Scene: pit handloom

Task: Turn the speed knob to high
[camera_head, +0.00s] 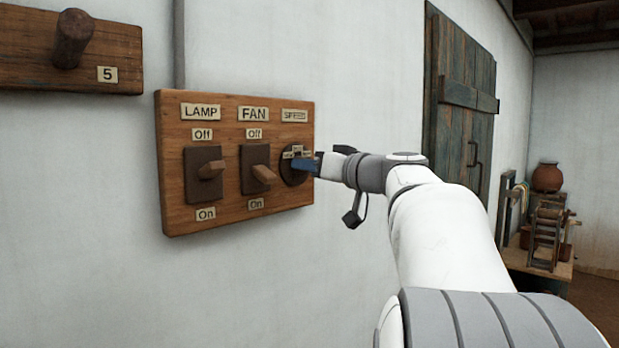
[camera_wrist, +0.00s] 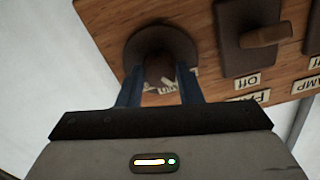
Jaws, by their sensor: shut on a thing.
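The speed knob (camera_head: 289,175) is a dark round knob at the right end of a wooden switch panel (camera_head: 235,219) on the white wall, under the SPEED label (camera_head: 294,115). My gripper (camera_head: 306,165) reaches it from the right, with its blue fingertips at the knob. In the wrist view, the knob's dark round base (camera_wrist: 185,45) shows, and my gripper (camera_wrist: 158,85) has one finger on each side of its middle part, shut on it. The small labels around the knob are partly hidden by the fingers and too small to read surely.
The lamp switch (camera_head: 209,170) and the fan switch (camera_head: 262,174) stick out to the left of the knob. A wooden board with a peg (camera_head: 72,40) hangs at the upper left. A wooden door (camera_head: 462,110) and a low table with a pot (camera_head: 547,177) stand at the right.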

